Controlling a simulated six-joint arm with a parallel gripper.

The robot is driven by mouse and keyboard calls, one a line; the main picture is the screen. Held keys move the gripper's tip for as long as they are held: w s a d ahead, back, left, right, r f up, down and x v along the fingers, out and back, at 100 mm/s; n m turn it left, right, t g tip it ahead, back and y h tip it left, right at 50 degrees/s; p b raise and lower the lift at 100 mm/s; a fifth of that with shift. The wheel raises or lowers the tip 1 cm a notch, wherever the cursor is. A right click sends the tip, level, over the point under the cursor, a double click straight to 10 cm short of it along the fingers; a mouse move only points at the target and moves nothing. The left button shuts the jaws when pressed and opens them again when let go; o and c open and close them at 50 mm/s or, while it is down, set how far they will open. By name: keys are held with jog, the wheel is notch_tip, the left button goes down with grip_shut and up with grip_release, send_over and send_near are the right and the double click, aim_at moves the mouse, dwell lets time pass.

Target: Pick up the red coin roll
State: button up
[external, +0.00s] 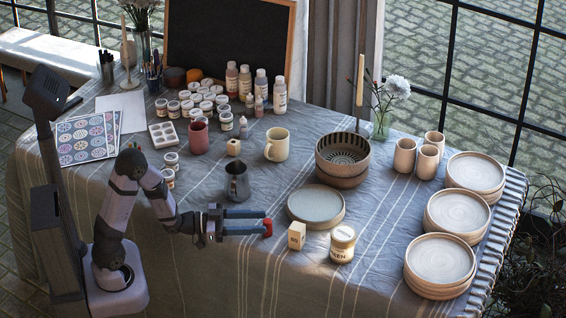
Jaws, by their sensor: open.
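A small red object, apparently the red coin roll (267,229), is at the front of the table, right at the tips of my gripper (262,222). My gripper reaches in from the left, low over the cloth, with its two long fingers spread apart. The red roll shows at the end of the nearer finger. I cannot tell whether it touches a finger or how far it sits between them.
A grey plate (316,221), a small cream block (297,236) and a labelled jar (342,250) stand just right of the gripper. A dark metal pitcher (237,186) stands behind it. Plate stacks (440,290) line the right edge. Cloth in front is clear.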

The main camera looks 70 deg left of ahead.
aim_at(268, 221)
jog(key=shift+f+b, duration=0.2)
jog(key=shift+b, duration=0.2)
jog(key=shift+r+p+x, duration=0.15)
jog(key=shift+p+x, duration=0.05)
jog(key=shift+x, duration=0.75)
jog(key=shift+r+p+x, duration=0.1)
jog(key=shift+p+x, duration=0.05)
jog(key=shift+x, duration=0.85)
jog(key=shift+s, duration=0.1)
grip_shut()
